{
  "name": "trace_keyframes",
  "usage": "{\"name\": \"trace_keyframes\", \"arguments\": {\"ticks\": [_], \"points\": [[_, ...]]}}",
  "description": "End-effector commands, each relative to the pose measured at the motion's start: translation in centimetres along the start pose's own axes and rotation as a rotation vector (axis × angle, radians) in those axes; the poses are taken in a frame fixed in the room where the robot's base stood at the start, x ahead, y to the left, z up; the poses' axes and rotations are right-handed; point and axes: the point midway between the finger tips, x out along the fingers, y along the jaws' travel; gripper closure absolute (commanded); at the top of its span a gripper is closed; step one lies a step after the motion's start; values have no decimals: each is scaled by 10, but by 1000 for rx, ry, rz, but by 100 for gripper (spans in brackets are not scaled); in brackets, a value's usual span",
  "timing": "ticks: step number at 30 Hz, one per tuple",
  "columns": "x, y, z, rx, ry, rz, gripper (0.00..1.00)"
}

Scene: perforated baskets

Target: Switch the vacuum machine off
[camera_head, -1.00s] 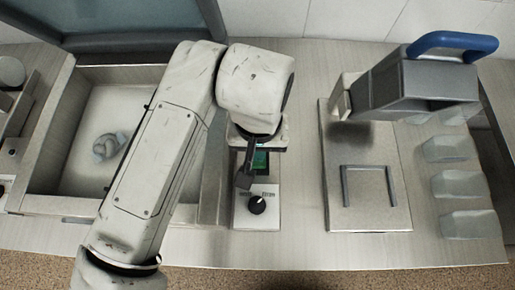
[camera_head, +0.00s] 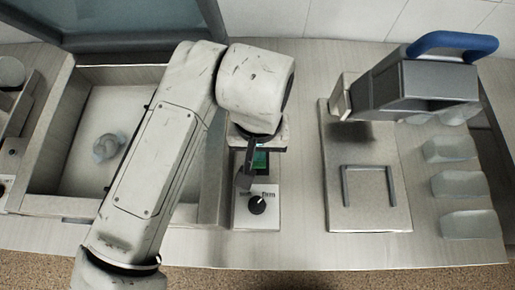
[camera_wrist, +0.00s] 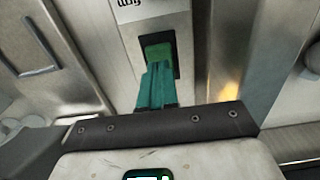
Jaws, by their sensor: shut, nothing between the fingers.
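The vacuum machine (camera_head: 40,160) is a metal chamber on the left with its glass lid (camera_head: 130,15) raised. A narrow control panel (camera_head: 242,217) stands at its right side, with a black round knob (camera_head: 257,204) near the front and a green-lit switch (camera_head: 261,160) set in a dark recess behind it. In the wrist view the shut fingers (camera_wrist: 157,72) overlap the lower part of the green switch (camera_wrist: 159,50). I cannot tell whether they touch it.
A crumpled grey item (camera_head: 108,147) lies in the chamber. A metal device with a blue handle (camera_head: 453,41) stands on a plate (camera_head: 370,222) at the right. The counter between panel and plate is clear.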

Motion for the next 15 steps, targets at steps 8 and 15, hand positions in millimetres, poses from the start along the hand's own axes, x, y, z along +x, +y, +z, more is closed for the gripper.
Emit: {"name": "trace_keyframes", "arguments": {"ticks": [8, 15], "points": [[1, 0, 0, 0, 0, 0, 100], [5, 0, 0, 0, 0, 0, 100]]}}
